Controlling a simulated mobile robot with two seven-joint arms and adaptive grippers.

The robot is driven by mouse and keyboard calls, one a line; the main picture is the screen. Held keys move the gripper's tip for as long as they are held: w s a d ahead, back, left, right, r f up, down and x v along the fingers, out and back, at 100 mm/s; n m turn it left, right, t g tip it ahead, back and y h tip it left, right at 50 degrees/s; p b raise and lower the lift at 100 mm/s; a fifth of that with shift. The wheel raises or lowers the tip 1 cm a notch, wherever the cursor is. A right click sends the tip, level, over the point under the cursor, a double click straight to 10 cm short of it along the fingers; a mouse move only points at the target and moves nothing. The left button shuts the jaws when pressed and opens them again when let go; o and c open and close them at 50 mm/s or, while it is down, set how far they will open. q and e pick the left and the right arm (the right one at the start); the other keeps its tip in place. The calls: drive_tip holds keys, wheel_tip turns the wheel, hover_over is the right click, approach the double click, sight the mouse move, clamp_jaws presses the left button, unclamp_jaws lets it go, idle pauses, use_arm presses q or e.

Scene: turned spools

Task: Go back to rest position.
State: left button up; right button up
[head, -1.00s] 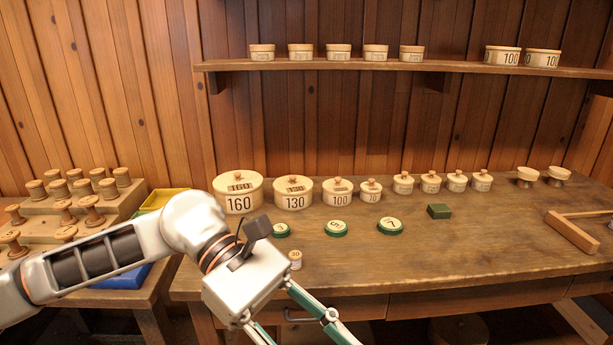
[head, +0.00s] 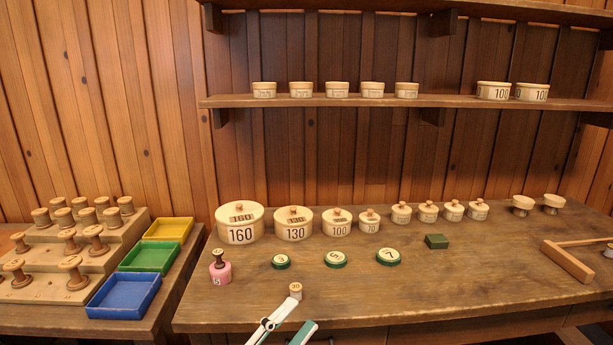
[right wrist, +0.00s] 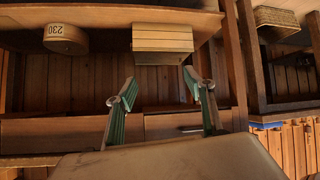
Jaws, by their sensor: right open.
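My left gripper (head: 290,318) shows at the bottom of the head view. Its two fingers, one pale and one teal, are apart with nothing seen between them. The rest of the left arm is out of view. A small cream piece marked 30 (head: 296,290) stands on the bench close beyond the pale fingertip; I cannot tell whether they touch. My right gripper (right wrist: 158,80) shows only in the right wrist view. Its green fingers are spread and empty, before a drawer front (right wrist: 185,124) and a block of stacked boards (right wrist: 162,42).
The workbench (head: 450,275) holds lidded round boxes (head: 240,226), green discs (head: 388,257), a pink piece (head: 220,271) and a wooden tool (head: 567,262). Left are spools on a stepped rack (head: 60,258) and blue (head: 124,296), green and yellow trays. A box marked 230 (right wrist: 66,38) shows in the right wrist view.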

use_arm(q)
drive_tip(key=s+a+f+n+y, duration=0.2)
drive_tip(key=a+f+n+y, duration=0.15)
drive_tip(key=f, duration=0.35)
drive_tip(key=s+a+f+n+g+y, duration=0.1)
drive_tip(key=a+f+n+y, duration=0.3)
drive_tip(key=f, duration=0.3)
drive_tip(key=s+a+f+n+y, duration=0.2)
drive_tip(key=a+f+n, duration=0.1)
drive_tip(key=f+n, duration=0.3)
drive_tip(key=s+a+f+n+g+y, duration=0.1)
drive_tip(key=s+a+f+n+g, duration=0.1)
drive_tip(key=s+f, duration=0.4)
drive_tip(key=s+a+f+n+g+y+p, duration=0.1)
drive_tip(key=s+a+f+n+g+y, duration=0.1)
drive_tip(key=s+a+f, duration=0.3)
wheel_tip(320, 180, down, 3)
drive_tip(key=shift+s+a+f+g, duration=0.2)
drive_tip(key=shift+s+g, duration=0.1)
drive_tip(key=shift+s, duration=0.45)
drive_tip(key=shift+y, duration=0.25)
